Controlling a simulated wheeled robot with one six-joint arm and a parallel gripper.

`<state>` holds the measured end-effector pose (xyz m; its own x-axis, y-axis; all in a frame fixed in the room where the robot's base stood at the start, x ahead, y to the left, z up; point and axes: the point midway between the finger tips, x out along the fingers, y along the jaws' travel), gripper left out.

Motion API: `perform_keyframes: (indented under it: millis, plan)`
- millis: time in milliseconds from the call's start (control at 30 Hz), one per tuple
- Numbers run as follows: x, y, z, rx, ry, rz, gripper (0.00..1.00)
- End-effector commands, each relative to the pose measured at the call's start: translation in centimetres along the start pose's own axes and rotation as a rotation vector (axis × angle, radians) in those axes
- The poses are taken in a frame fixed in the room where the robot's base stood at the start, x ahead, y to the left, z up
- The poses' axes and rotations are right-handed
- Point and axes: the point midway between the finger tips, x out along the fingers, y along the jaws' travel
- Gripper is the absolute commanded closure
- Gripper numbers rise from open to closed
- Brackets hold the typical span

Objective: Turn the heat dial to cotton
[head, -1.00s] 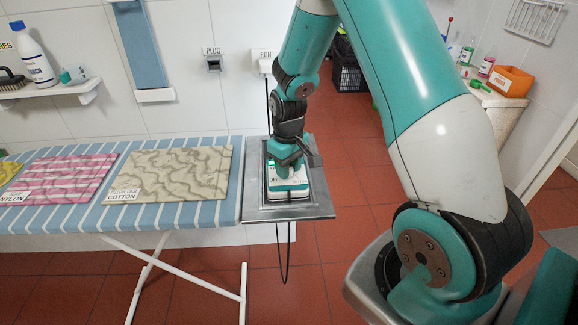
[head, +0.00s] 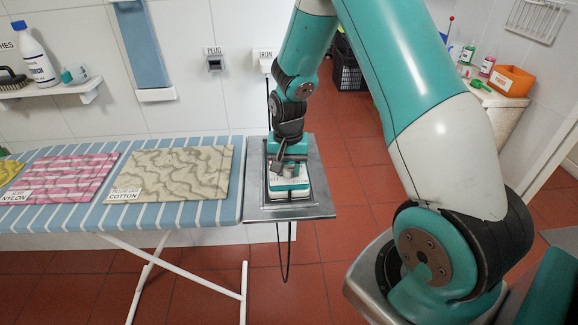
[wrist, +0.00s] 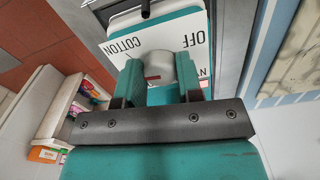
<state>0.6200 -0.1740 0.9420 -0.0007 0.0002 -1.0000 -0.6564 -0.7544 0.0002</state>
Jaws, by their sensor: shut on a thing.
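The white and teal iron (head: 288,190) rests on a grey metal plate (head: 322,205) at the right end of the ironing board. In the wrist view its white face (wrist: 128,47) carries the labels COTTON and OFF, and a third label ending in AN is partly hidden. The grey round heat dial (wrist: 160,64) has a red mark on the side facing my gripper. My gripper (wrist: 160,80) is shut on the dial, with one teal finger at each side. My gripper also shows above the iron in the head view (head: 290,166). Which label the dial points to is unclear.
The striped ironing board (head: 225,212) holds a beige cloth (head: 175,172) labelled COTTON and a pink cloth (head: 70,178) labelled NYLON. A black cord (head: 288,255) hangs below the plate. The red tiled floor (head: 365,165) right of the plate is clear.

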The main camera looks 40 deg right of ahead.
Motion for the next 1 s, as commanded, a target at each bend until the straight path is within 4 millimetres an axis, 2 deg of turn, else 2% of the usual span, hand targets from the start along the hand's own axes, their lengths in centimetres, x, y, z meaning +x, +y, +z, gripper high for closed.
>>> perform_keyframes:
  millis: [333, 833, 867, 967, 1000]
  plan:
    - [-0.06, -0.05, -0.07, 0.127, 0.002, 0.0, 0.9]
    - [-0.07, -0.02, -0.08, 0.147, 0.002, 0.0, 0.9]
    - [-0.07, -0.02, -0.07, 0.147, 0.002, 0.0, 0.64]
    - [-0.06, -0.02, -0.07, 0.146, 0.002, 0.0, 0.41]
    - [-0.06, -0.03, -0.06, 0.146, 0.002, 0.0, 0.41]
